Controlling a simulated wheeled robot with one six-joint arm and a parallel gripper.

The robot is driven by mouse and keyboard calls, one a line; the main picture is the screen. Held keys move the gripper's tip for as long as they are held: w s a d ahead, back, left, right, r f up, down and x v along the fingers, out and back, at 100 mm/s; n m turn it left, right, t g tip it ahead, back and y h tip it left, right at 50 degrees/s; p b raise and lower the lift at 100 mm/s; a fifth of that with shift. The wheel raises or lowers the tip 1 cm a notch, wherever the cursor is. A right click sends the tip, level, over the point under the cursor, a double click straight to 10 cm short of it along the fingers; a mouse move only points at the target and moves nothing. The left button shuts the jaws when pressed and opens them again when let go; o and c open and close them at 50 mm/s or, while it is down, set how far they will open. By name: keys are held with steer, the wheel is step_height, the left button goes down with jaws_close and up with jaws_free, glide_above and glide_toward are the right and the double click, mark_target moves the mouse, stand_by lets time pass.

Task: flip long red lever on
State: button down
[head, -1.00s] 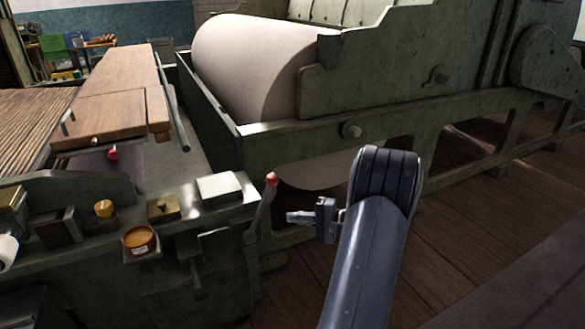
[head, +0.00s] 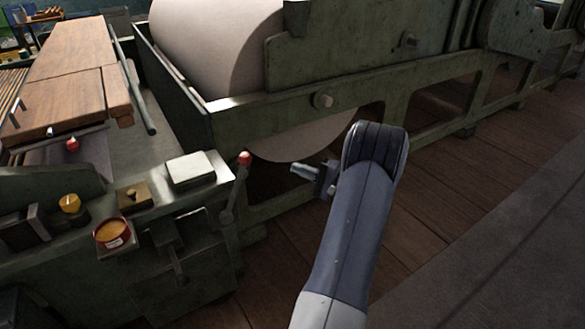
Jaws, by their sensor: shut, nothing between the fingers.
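The long lever with a red ball knob (head: 245,158) stands at the right end of the green machine's apron. Its grey shaft runs down from the knob to a pivot on the apron's side, leaning slightly right at the top. My gripper (head: 296,169) is shut and empty. It points left, to the right of the red knob at about the same height in the picture, with a visible gap between them. A shorter red knob (head: 72,144) sits farther left by the wooden boards.
A large pale roller (head: 215,50) and the green frame rail (head: 300,108) stand behind. Wooden floor (head: 440,210) is clear at right.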

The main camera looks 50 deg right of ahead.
steer(key=w+a+r, duration=0.1)
steer(key=w+a, duration=0.5)
steer(key=w, duration=0.3)
steer(key=shift+a+r, duration=0.15)
steer(key=shift+r, duration=0.15)
steer(key=w+a+r+n+g+h+b, duration=0.1)
steer(key=w+a+n+g+b, duration=0.1)
steer(key=a+b, duration=0.4)
steer(key=w+a+r+n+g+h+b, duration=0.2)
steer(key=a+n+b, duration=0.3)
steer(key=a, duration=0.7)
steer(key=shift+w+a+r+g+b, duration=0.2)
steer(key=shift+a+g+b, duration=0.1)
steer(key=shift+a+b, duration=0.1)
steer(key=shift+a+f+n, duration=0.1)
steer(key=shift+n, duration=0.2)
